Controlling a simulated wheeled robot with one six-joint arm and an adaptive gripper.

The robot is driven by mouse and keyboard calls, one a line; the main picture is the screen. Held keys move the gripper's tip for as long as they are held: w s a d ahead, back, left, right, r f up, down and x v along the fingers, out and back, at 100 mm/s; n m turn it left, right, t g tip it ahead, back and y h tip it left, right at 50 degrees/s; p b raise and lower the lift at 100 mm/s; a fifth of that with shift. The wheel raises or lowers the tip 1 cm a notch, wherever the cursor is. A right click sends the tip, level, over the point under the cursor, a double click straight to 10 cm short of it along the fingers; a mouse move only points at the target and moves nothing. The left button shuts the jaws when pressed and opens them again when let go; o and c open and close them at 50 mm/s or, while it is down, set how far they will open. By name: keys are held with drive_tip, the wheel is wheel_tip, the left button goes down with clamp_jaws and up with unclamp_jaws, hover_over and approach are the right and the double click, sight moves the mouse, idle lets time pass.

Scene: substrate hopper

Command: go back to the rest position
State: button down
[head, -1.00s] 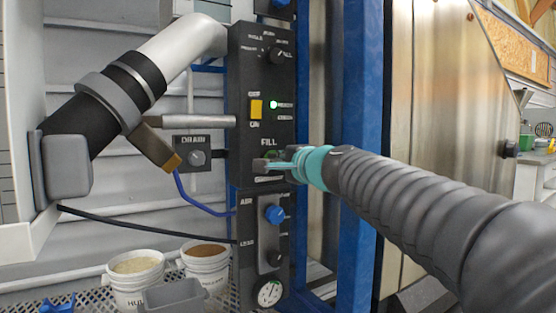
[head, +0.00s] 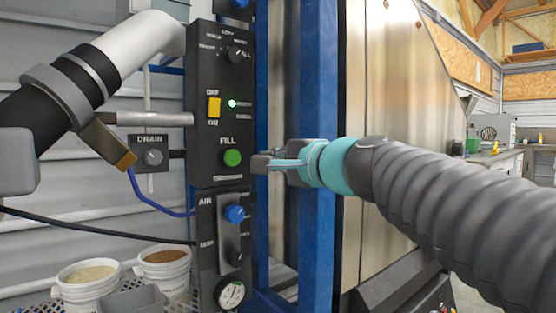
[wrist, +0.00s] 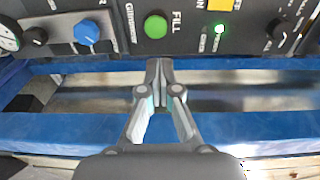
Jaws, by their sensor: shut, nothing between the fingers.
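My gripper (head: 262,163) is shut and empty, to the right of the black control panel (head: 206,130) and apart from the green FILL button (head: 232,157). In the wrist view my gripper (wrist: 160,68) points at the panel's edge, with the green button (wrist: 155,26) just beyond the fingertips. A green lamp (head: 232,103) is lit beside the yellow switch (head: 213,107). A grey ribbed sleeve covers my arm.
Blue uprights (head: 318,90) stand behind my gripper. The blue AIR knob (head: 234,213) and a gauge (head: 231,293) sit lower on the panel. Two buckets, one pale-filled (head: 88,290) and one brown-filled (head: 165,275), stand at lower left. A steel hopper wall (head: 390,130) is at right.

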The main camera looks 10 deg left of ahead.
drive_tip(key=s+d+f+n+g+h+p, duration=0.1)
drive_tip(key=s+d+f+n+g+h, duration=0.15)
drive_tip(key=f, duration=0.55)
drive_tip(key=s+d+f+n+g+h, duration=0.1)
drive_tip(key=s+d+f+n, duration=0.2)
drive_tip(key=f, duration=0.4)
drive_tip(key=s+d+f+n+g+h+p, duration=0.1)
drive_tip(key=s+d+f+n+g+h, duration=0.1)
drive_tip(key=f, duration=0.6)
drive_tip(key=s+d+f+h+p, duration=0.2)
drive_tip(key=s+d+f+h, duration=0.1)
drive_tip(key=s+d, duration=0.4)
drive_tip(key=s+d+f+n+g+h+p, duration=0.1)
drive_tip(key=s+d+f+h+p, duration=0.2)
drive_tip(key=d, duration=1)
drive_tip(key=s+f+h, duration=0.1)
drive_tip(key=s+f, duration=0.2)
drive_tip(key=s, duration=0.1)
drive_tip(key=shift+s+d+f, duration=0.25)
drive_tip(key=shift+s, duration=0.1)
drive_tip(key=shift+a, duration=0.1)
